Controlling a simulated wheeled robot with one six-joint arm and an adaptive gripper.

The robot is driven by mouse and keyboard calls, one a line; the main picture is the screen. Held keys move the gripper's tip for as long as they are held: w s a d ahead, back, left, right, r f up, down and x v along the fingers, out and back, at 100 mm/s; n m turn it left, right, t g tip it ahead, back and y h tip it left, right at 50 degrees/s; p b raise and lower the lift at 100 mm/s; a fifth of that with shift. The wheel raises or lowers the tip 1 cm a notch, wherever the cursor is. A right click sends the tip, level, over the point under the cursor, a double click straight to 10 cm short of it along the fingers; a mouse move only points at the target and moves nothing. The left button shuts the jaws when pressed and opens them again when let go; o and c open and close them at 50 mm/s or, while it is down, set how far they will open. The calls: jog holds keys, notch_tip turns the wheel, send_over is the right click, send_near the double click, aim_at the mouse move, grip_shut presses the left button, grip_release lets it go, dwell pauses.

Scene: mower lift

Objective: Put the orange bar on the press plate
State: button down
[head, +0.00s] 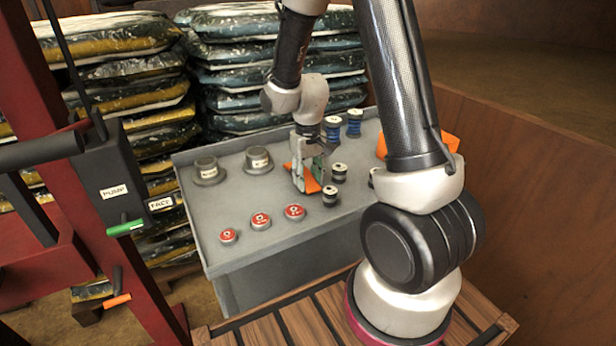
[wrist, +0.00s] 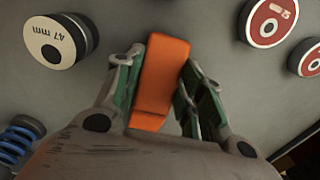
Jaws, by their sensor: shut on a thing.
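The orange bar (head: 313,183) is between the fingers of my gripper (head: 307,172), over the grey cart top. In the wrist view the orange bar (wrist: 163,75) shows lengthwise between the two green-padded fingers of my gripper (wrist: 158,85), which is shut on it. I cannot tell whether the bar touches the cart top. A red press-like frame (head: 25,75) stands at the left, with a dark box labelled PUMP (head: 113,185) and a FACE label. I cannot make out a press plate; it may be out of view.
The grey cart (head: 220,250) carries red-topped discs (head: 260,221), grey labelled discs (head: 207,171), black spools (head: 330,196) and blue springs (head: 354,122) close around my gripper. Another orange object (head: 450,145) is partly behind my arm. Stacked bags (head: 275,75) stand behind.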

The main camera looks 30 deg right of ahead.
jog(key=c, duration=0.9)
grip_release()
jog(key=shift+f, duration=0.1)
